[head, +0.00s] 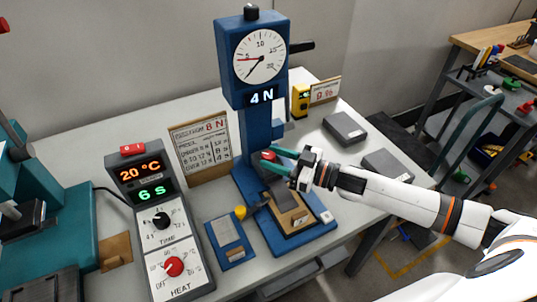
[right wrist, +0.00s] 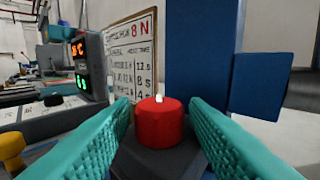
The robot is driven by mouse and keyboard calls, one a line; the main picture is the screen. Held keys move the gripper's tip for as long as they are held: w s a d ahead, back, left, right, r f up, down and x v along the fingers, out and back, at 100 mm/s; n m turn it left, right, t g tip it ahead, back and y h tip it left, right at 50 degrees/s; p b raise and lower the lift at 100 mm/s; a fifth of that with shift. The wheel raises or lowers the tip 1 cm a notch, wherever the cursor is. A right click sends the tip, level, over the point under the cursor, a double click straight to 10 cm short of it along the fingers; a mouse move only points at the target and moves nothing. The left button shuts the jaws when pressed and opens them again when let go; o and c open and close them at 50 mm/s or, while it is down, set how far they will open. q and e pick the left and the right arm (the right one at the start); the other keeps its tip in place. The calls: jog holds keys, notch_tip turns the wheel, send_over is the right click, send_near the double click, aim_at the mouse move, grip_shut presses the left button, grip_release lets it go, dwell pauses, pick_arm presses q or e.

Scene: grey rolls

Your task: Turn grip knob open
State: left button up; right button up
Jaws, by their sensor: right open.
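The red grip knob (right wrist: 158,122) shows in the right wrist view. It is a short round knob with a white mark on top, seated on a dark block. My right gripper (right wrist: 160,106) is open, with one teal finger to each side of the knob and visible gaps between. In the head view the right gripper (head: 274,161) reaches in from the right to the blue test stand (head: 257,125), and its fingers largely cover the knob there. The stand has a round dial (head: 260,55) and a display reading 4 N. My left gripper is not in view.
A grey control box (head: 187,262) with a red HEAT knob (head: 173,266) and a black TIME knob stands to the left, reading 20 °C and 6 s. A sign (head: 201,143) with 8 N stands behind.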

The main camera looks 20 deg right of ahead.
jog(key=shift+x, duration=1)
jog(key=c, duration=0.7)
jog(key=shift+r+n+g+y, duration=0.1)
jog(key=shift+n+g+y, duration=0.3)
jog(key=shift+g, duration=0.1)
jog(key=shift+n+g+y, duration=0.3)
jog(key=o, duration=0.7)
